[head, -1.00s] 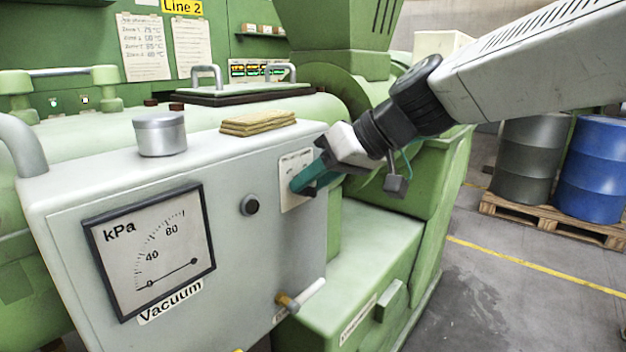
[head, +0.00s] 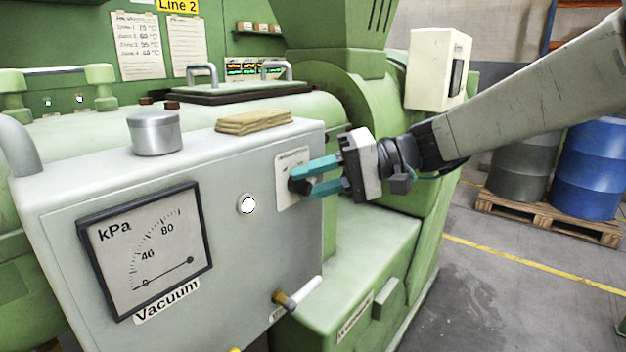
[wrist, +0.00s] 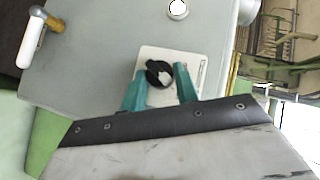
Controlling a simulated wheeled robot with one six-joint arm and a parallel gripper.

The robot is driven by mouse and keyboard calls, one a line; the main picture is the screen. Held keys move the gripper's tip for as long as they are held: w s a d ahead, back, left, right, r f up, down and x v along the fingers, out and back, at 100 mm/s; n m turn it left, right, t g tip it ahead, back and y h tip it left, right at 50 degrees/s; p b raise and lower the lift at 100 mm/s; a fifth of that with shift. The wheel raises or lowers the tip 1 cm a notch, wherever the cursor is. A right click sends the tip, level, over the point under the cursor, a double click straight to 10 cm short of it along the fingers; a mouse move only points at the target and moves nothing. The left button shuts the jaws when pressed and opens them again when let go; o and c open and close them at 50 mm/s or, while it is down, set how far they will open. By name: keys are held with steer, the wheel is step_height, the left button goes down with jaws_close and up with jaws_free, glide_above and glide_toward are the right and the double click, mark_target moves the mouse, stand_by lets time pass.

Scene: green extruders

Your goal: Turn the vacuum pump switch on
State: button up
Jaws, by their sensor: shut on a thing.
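The vacuum pump switch is a black rotary knob (wrist: 159,74) on a pale plate (head: 291,180) at the right of the grey vacuum box's front. In the head view the knob is mostly hidden by the teal fingers of my gripper (head: 300,180). In the wrist view my gripper (wrist: 160,88) has one finger on each side of the knob, shut on it. A round lamp (head: 247,204) left of the plate glows white; it also shows lit in the wrist view (wrist: 177,8).
A kPa gauge (head: 150,248) is on the box's left front. A valve handle (head: 298,294) sticks out below the switch. A metal canister (head: 154,132) and folded cloth (head: 253,122) rest on the box top. Barrels (head: 588,168) stand on a pallet at right.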

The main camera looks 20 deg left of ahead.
steer(key=shift+g, duration=0.3)
stand_by(0.4)
steer(key=o, duration=1)
steer(key=shift+d, duration=0.1)
steer(key=v, duration=0.7)
steer(key=shift+w+d, duration=0.1)
steer(key=shift+d, duration=0.2)
steer(key=shift+m, duration=0.3)
